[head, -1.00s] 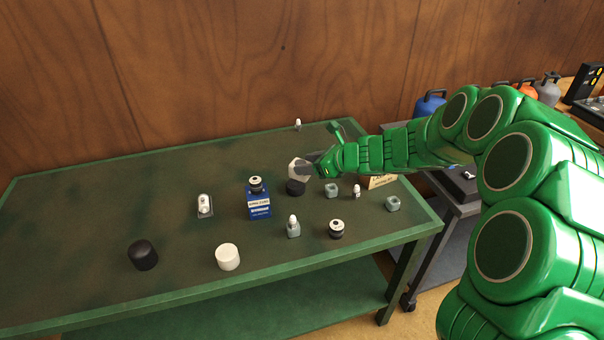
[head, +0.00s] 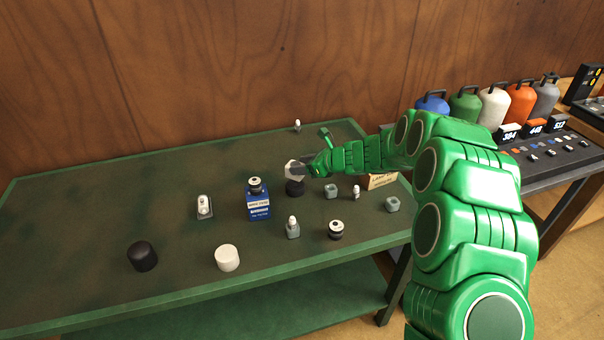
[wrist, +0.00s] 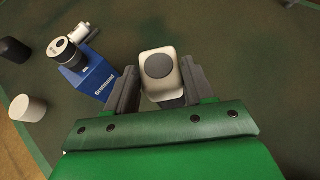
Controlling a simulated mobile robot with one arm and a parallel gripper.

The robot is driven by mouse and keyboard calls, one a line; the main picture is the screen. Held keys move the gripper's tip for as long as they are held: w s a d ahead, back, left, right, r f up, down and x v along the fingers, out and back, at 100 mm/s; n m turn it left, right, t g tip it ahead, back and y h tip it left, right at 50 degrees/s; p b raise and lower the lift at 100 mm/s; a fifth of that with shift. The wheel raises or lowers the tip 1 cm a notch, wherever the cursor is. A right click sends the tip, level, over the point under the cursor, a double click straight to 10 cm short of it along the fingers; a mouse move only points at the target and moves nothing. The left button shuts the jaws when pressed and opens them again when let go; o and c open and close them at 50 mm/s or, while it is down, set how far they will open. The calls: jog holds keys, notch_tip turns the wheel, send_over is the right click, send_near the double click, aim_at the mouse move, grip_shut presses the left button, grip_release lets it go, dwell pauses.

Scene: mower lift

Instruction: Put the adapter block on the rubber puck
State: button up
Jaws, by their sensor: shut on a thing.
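The adapter block (head: 291,169) is a pale block with a dark round face, and my gripper (head: 304,169) is shut on it. In the wrist view the block (wrist: 152,88) sits between the two fingers of my gripper (wrist: 160,88), its dark disc facing the camera. A black rubber puck (head: 295,189) stands on the bench directly below the block in the head view. The block covers part of its top, and I cannot tell whether they touch. Another black cylinder (head: 142,256) stands at the front left.
A blue box (head: 259,206) with a round part on top stands left of the puck. A white cylinder (head: 227,257) is in front. The left of the green bench (head: 100,200) is clear.

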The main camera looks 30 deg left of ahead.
aim_at(303, 178)
jog(key=shift+w+a+f, duration=0.3)
jog(key=shift+w+f, duration=0.05)
jog(key=shift+f, duration=1.6)
jog(key=shift+f, duration=0.1)
jog(key=o, duration=1.1)
jog(key=shift+f, duration=0.1)
jog(key=shift+d+r, duration=0.2)
jog(key=shift+r, duration=0.05)
jog(key=v, duration=1.1)
jog(key=shift+d, duration=0.3)
jog(key=shift+s+r, duration=0.1)
jog(key=shift+r, duration=0.1)
